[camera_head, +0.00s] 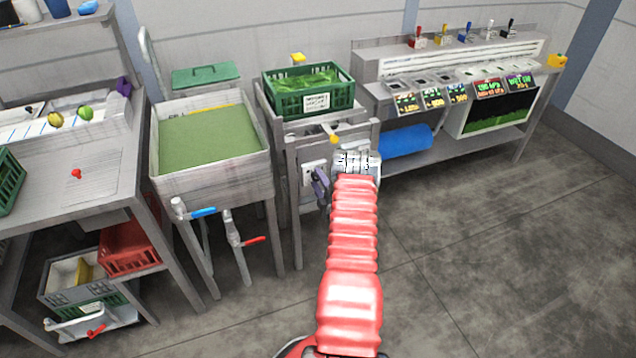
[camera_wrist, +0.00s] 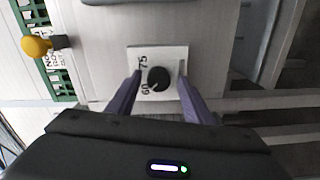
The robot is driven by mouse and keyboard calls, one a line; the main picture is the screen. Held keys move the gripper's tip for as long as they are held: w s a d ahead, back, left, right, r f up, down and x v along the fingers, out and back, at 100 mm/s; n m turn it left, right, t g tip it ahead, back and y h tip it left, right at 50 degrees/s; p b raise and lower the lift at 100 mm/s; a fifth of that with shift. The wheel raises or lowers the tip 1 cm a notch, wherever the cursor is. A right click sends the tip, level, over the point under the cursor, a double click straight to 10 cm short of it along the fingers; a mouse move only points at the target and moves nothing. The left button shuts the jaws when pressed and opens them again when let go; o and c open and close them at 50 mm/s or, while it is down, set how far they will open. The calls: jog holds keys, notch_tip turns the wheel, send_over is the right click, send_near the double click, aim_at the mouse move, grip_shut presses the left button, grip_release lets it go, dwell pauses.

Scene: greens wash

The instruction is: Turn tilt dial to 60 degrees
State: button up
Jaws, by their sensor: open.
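The tilt dial (camera_wrist: 158,78) is a round black knob on a white plate (camera_wrist: 172,53) in the wrist view. The numbers 75 and 60 show on the plate at the knob's left, turned sideways; other marks are hidden or too small to read. My gripper (camera_wrist: 159,77) is open, with one purple finger on each side of the dial. I cannot tell whether either finger touches the knob. In the head view my red arm reaches to the stand's front, and my gripper (camera_head: 322,184) is partly visible beside a white plate (camera_head: 313,172).
A green crate (camera_head: 309,103) of greens sits on the stand above the dial. A yellow-knobbed lever (camera_wrist: 38,46) sticks out near the plate. A wash basin (camera_head: 212,184) with blue and red taps stands at left. A bench with a blue roll (camera_head: 404,140) is at right. Floor at right is clear.

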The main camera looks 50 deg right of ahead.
jog(key=v, duration=1.3)
jog(key=shift+s+a, duration=0.15)
jog(key=shift+s, duration=0.2)
jog(key=shift+f, duration=0.1)
